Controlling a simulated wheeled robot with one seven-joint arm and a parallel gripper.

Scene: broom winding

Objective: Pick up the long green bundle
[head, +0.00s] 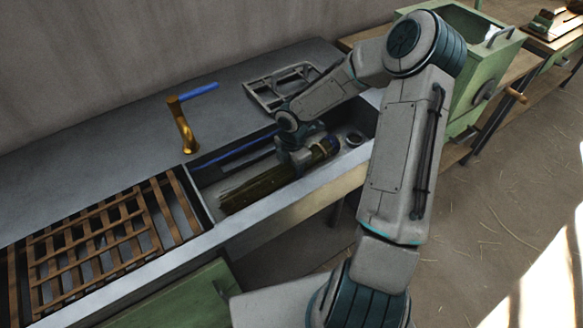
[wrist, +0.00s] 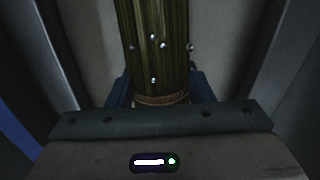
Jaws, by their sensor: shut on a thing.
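The long green bundle (head: 255,190) lies lengthwise in the sink trough in the head view, dark olive with a blue end at its right. My gripper (head: 300,162) reaches down into the trough and is shut around the bundle, right of its middle. In the wrist view the bundle (wrist: 153,45) runs up from between the dark fingers of my gripper (wrist: 160,92), with a brownish binding at the fingers. Small bright spots show on its stalks. I cannot tell whether the bundle touches the trough floor.
The trough (head: 210,178) has raised walls close around the bundle. A brass tap (head: 183,125) with a blue lever stands behind it. A wooden slatted rack (head: 95,240) is at left, a grey metal frame (head: 283,85) behind, and a green machine (head: 480,65) at right.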

